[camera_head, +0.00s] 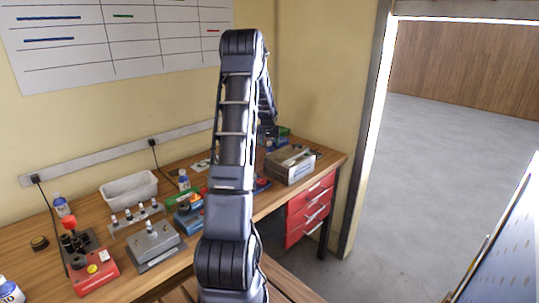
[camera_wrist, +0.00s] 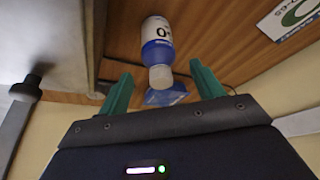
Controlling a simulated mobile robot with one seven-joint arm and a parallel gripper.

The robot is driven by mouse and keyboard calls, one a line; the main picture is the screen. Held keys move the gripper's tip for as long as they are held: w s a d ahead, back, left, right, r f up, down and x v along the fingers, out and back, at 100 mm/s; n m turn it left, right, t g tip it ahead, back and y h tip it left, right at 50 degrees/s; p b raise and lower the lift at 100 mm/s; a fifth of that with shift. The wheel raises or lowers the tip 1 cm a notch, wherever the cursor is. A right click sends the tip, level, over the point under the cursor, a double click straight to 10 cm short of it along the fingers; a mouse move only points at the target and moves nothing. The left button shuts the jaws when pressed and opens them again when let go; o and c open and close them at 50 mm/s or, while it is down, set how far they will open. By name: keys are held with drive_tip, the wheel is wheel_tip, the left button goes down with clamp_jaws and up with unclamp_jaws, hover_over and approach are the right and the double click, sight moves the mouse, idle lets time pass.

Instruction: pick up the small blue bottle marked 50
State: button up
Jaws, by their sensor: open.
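A small bottle (camera_wrist: 157,32) with a blue body, white label and pale cap shows in the wrist view. Its label shows a 0; the rest of the number is not readable. My gripper (camera_wrist: 160,76) is open, its two green fingers on either side of the bottle's cap end with gaps, touching nothing that I can see. My gripper is hidden behind my arm there. Other blue bottles stand at the left (camera_head: 61,206) and front left (camera_head: 10,291).
The wooden bench holds a white tray (camera_head: 128,189), a rack of small parts (camera_head: 137,216), a grey fixture (camera_head: 155,244), a red box (camera_head: 94,272) and a grey bin (camera_head: 290,165). A printed card (camera_wrist: 290,20) lies right of the bottle in the wrist view.

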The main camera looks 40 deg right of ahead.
sight(270, 146)
drive_tip(key=shift+x, duration=2)
drive_tip(key=shift+d, duration=0.1)
drive_tip(key=c, duration=1.1)
drive_tip(key=shift+r, duration=0.15)
